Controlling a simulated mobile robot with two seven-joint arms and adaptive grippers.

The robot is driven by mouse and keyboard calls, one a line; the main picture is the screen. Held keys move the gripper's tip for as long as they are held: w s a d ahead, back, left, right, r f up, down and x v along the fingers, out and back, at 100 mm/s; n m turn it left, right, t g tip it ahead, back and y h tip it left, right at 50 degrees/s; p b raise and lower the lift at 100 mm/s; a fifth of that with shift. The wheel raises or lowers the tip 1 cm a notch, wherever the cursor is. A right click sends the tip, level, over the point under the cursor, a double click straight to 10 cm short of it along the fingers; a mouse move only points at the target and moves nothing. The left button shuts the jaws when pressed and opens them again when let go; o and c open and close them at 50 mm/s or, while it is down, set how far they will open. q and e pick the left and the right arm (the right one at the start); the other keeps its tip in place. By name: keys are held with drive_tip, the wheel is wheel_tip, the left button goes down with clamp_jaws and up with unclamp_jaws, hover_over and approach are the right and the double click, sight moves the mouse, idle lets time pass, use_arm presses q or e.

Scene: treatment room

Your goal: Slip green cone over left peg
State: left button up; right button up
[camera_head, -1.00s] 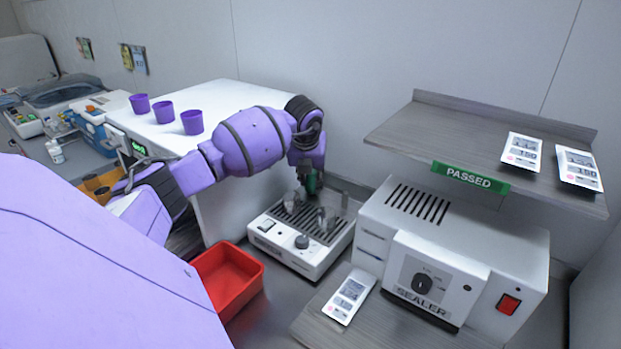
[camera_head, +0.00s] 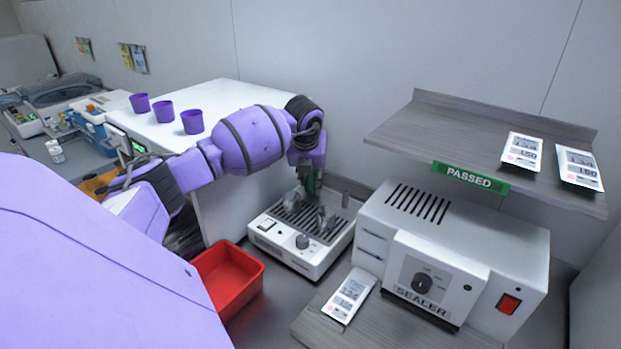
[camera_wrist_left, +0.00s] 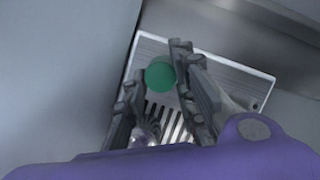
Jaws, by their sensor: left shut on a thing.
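The green cone (camera_head: 312,183) is in my left gripper (camera_head: 309,208), above the slatted top of a white bench unit (camera_head: 277,258). In the left wrist view, the cone's round green end (camera_wrist_left: 160,74) shows between the fingers of my left gripper (camera_wrist_left: 152,82), which is shut on it. A shiny metal piece (camera_wrist_left: 146,133) shows low between the fingers. The left peg cannot be made out clearly; the gripper covers part of the unit. My right gripper is not in view.
A red bin (camera_head: 228,280) stands left of the unit. A white sealer (camera_head: 450,255) stands close on the right, under a wooden shelf (camera_head: 450,125). Purple cups (camera_head: 192,122) stand on the white box (camera_head: 215,100) behind my left arm.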

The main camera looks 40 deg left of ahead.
sight(310, 176)
use_arm(q)
drive_tip(key=shift+f, duration=0.6)
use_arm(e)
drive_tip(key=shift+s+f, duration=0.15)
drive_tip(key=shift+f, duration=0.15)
use_arm(q)
drive_tip(key=o, duration=0.6)
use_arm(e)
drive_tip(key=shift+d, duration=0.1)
use_arm(q)
drive_tip(key=shift+r, duration=0.15)
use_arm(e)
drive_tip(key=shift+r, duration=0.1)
use_arm(q)
drive_tip(key=shift+p+v, duration=0.35)
drive_tip(key=shift+v, duration=0.65)
drive_tip(key=shift+p+v, duration=1)
drive_tip(key=shift+v, duration=1.25)
drive_tip(key=p+v, duration=0.1)
drive_tip(key=v, duration=0.3)
drive_tip(key=shift+s+d+r+p, duration=0.1)
drive_tip(key=shift+s+r+p, duration=0.05)
drive_tip(key=shift+p, duration=0.15)
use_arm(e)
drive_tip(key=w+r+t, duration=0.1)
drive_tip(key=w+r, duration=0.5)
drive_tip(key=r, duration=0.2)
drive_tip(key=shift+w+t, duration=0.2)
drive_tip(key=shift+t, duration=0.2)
